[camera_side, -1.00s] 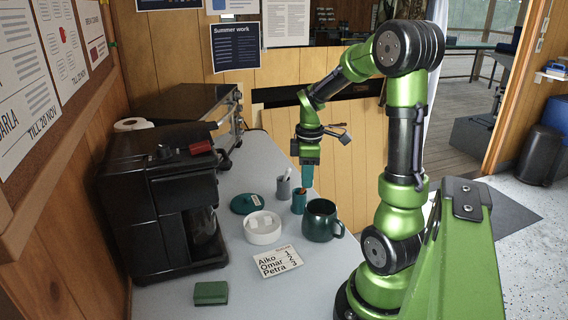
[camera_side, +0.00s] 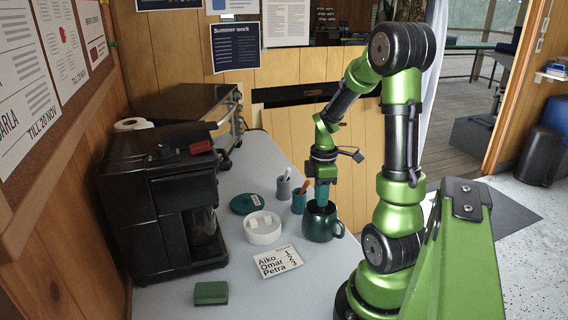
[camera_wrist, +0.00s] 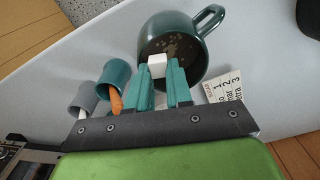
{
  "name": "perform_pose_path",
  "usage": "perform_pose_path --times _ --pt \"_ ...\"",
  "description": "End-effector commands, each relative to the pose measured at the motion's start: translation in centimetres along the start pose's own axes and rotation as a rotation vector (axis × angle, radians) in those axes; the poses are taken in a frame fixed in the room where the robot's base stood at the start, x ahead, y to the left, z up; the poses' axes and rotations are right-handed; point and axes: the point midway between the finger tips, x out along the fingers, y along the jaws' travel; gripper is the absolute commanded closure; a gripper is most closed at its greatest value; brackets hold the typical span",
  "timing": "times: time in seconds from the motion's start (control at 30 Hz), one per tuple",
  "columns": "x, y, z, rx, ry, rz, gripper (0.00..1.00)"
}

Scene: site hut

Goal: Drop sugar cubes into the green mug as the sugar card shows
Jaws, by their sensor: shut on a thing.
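The green mug (camera_side: 318,226) stands on the counter with its handle to the right in the side view. In the wrist view the mug (camera_wrist: 203,54) is open toward me, with dark, speckled contents. My gripper (camera_wrist: 160,72) is shut on a white sugar cube (camera_wrist: 157,62), held over the mug's opening at its near edge. In the side view my gripper (camera_side: 322,204) is right above the mug, and the cube is hidden. The white sugar bowl (camera_side: 263,232) holds white cubes. The sugar card (camera_side: 277,261) lists Aiko 1, Omar 2, Petra 3.
A teal cup with an orange-brown item (camera_side: 299,202) and a grey cup (camera_side: 284,188) stand behind the mug. A dark green lid (camera_side: 247,203) lies by the bowl. A green block (camera_side: 210,293) lies at the front. A black coffee machine (camera_side: 165,205) fills the left side.

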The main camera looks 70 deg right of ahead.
Motion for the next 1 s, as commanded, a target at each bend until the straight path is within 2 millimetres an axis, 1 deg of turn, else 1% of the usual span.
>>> perform_pose_path --times 0.23,0.27,0.3,0.43,0.47,0.77,0.87,0.97,1.0 --pt "0.1 0.0 0.0 0.000 0.000 0.000 0.90" --pt "0.1 0.0 0.0 0.000 0.000 0.000 0.78" --pt "0.1 0.0 0.0 0.000 0.000 0.000 0.72" --pt "0.1 0.0 0.0 0.000 0.000 0.000 0.52" --pt "0.1 0.0 0.0 0.000 0.000 0.000 0.50" --pt "-0.1 0.0 0.0 0.000 0.000 0.001 0.50" --pt "-0.9 0.1 0.0 -0.001 0.000 0.003 0.50" --pt "-2.6 0.1 0.0 0.000 0.001 0.007 0.50" --pt "-3.4 0.1 -0.1 0.000 0.001 0.007 0.50"
